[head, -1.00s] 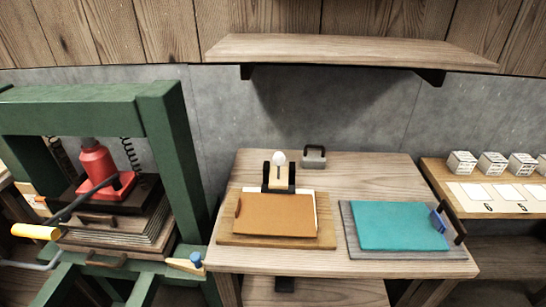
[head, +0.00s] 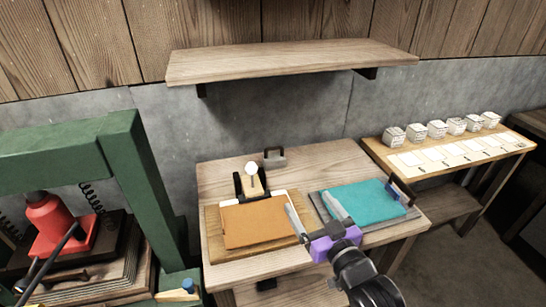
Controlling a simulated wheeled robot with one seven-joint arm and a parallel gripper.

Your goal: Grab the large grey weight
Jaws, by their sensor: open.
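The large grey weight (head: 275,161) is most likely the grey block with a dark handle on top, standing at the back of the wooden table (head: 335,160). My gripper (head: 315,213) is in front of it, over the table's front part, between the brown sheet and the teal sheet in the picture. Its two grey fingers are spread apart with nothing between them. The gripper is well apart from the grey weight, which is upright and in plain sight.
A brown sheet on a board (head: 256,222) and a teal sheet on a grey board (head: 367,204) lie on the table. A white-knobbed stand (head: 251,170) is left of the weight. A green press (head: 140,180) is at left. A shelf (head: 290,60) hangs above. Several small blocks (head: 437,129) line a side table.

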